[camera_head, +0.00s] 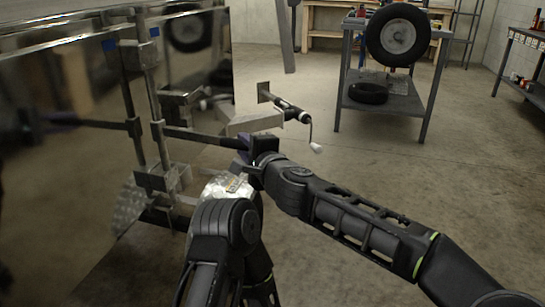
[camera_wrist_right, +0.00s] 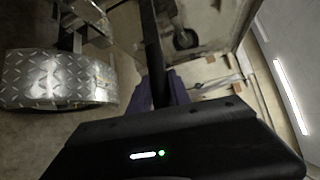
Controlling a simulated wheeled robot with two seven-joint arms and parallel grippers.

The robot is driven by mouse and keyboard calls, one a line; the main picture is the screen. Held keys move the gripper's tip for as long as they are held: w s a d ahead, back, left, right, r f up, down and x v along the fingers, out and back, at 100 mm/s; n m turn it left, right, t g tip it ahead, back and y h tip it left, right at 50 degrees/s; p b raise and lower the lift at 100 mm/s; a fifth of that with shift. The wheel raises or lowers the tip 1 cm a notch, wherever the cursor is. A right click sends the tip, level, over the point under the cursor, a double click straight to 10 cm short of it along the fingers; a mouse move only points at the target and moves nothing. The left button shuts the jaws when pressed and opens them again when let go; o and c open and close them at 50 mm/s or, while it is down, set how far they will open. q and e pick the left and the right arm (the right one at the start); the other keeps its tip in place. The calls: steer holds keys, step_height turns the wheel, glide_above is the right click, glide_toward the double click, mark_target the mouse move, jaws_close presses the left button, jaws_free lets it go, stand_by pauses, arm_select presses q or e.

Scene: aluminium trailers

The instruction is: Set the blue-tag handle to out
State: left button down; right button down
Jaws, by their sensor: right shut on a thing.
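The door rod (camera_head: 148,85) with a blue tag (camera_head: 154,32) near its top stands at the shiny trailer wall on the left. Its dark handle (camera_head: 200,136) sticks out from the rod to the right, away from the wall. My right gripper (camera_head: 247,146) is shut on the handle's free end. In the right wrist view the handle (camera_wrist_right: 153,45) runs upward from between my purple right fingers (camera_wrist_right: 167,92), which hide its end. My left gripper is not in view; a black arm part of mine stands at the bottom centre.
A diamond-plate fender (camera_wrist_right: 58,80) shows at the left of the wrist view. A trailer jack with a crank (camera_head: 292,112) stands just beyond my right gripper. A workbench with a tyre (camera_head: 398,35) stands behind. The floor to the right is clear.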

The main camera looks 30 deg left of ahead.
steer(key=shift+s, duration=0.35)
steer(key=c, duration=1.2)
jaws_free()
steer(key=shift+s+d+r, duration=0.1)
steer(key=shift+s+d, duration=0.2)
steer(key=shift+d, duration=0.2)
steer(key=f+v, duration=0.1)
steer(key=v, duration=0.5)
steer(key=shift+s+d+r+b, duration=0.25)
steer(key=shift+r+b, duration=0.15)
steer(key=shift+r, duration=0.1)
